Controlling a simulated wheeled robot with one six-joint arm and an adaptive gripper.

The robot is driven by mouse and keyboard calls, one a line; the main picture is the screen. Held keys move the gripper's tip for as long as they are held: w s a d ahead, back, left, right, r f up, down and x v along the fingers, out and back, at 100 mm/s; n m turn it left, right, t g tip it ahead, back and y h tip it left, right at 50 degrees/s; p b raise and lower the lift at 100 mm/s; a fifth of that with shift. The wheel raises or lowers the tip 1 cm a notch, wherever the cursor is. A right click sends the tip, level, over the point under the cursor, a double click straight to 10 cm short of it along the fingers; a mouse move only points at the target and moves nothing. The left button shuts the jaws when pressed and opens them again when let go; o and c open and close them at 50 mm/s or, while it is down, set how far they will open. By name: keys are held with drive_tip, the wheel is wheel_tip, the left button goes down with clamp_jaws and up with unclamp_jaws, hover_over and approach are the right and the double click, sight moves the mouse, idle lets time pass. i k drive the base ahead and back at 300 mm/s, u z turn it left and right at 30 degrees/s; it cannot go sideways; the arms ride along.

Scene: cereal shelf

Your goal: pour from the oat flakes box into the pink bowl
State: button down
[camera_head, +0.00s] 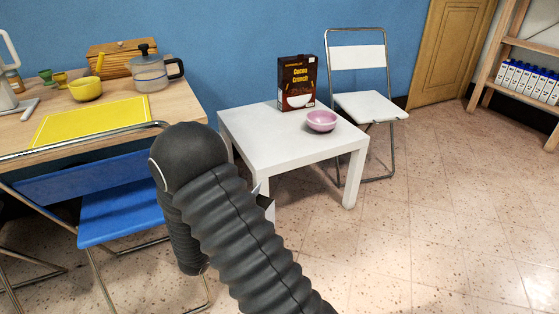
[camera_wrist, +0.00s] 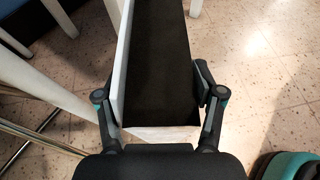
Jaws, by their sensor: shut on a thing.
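The box has white edges and a broad dark face in the wrist view. No label shows, so I cannot read whether it is the oat flakes box. In the head view my arm hides the gripper and most of the box; a small pale corner of it (camera_head: 266,203) peeks out, apart from the bowl and in front of the table.
A brown Cocoa Crunch box (camera_head: 297,83) stands upright on the white table behind the bowl. A white folding chair (camera_head: 369,105) is beside the table. A wooden table (camera_head: 30,122) with a yellow bowl (camera_head: 86,89) and a pot (camera_head: 149,73) is at left. The floor at right is clear.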

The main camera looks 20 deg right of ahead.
sight(320, 121)
drive_tip(key=z, duration=2.6)
drive_tip(key=k, duration=0.95)
drive_tip(key=u, duration=1.35)
drive_tip(key=i, duration=1)
